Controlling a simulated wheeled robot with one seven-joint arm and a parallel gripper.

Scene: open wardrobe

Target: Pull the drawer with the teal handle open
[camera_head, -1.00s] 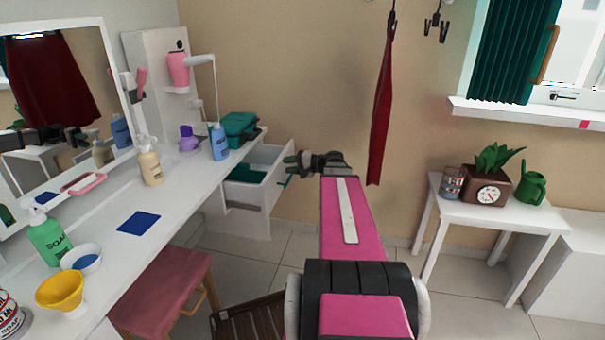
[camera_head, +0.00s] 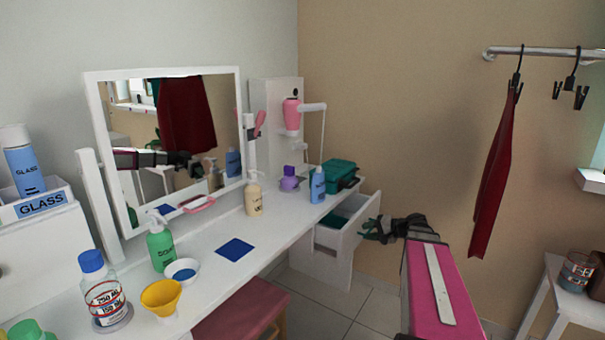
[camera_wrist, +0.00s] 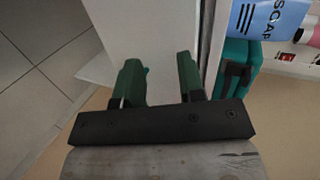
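The white drawer (camera_head: 352,236) at the far end of the dressing table stands pulled out, with teal contents (camera_head: 334,222) inside. My gripper (camera_head: 368,229) is just in front of the drawer's front panel, at its right side. In the wrist view, its two green fingers (camera_wrist: 163,80) are apart, with the white panel beyond them. A small teal bit, perhaps the handle (camera_wrist: 147,71), shows beside the left finger. The rest of the handle is hidden, and I cannot tell whether a finger touches it.
The white dressing table (camera_head: 207,262) holds several bottles, a teal case (camera_head: 341,175) and a mirror. A pink stool (camera_head: 240,307) stands below it. A red garment (camera_head: 494,180) hangs right of my arm. Tiled floor beside the drawer is clear.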

